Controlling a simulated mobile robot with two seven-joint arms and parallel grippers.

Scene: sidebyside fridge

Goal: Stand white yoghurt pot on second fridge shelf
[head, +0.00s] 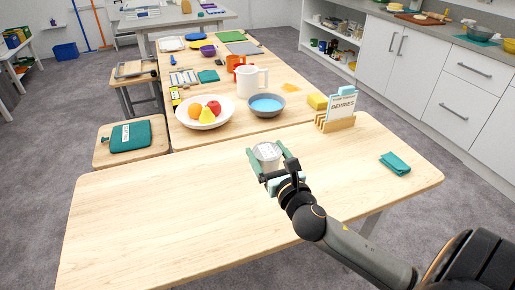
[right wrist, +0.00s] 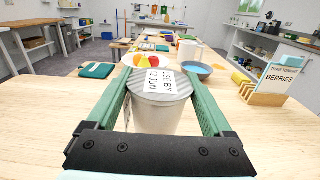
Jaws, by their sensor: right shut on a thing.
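The white yoghurt pot (head: 266,153) is upright between the green fingers of my right gripper (head: 267,160), over the near wooden table. In the right wrist view the pot (right wrist: 157,115) shows a grey lid with a "use by" label, with a finger of the right gripper (right wrist: 160,108) along each side. My right gripper is shut on the pot. Whether the pot's base touches the table is hard to tell. No fridge or fridge shelf shows in either view. My left gripper is not in view.
The near table (head: 150,215) is mostly clear. A teal cloth (head: 395,163) lies at its right, and a wooden rack with a "berries" card (head: 340,108) stands at its back edge. Behind are a fruit bowl (head: 187,121), a blue-filled bowl (head: 267,113) and a white jug (head: 246,88).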

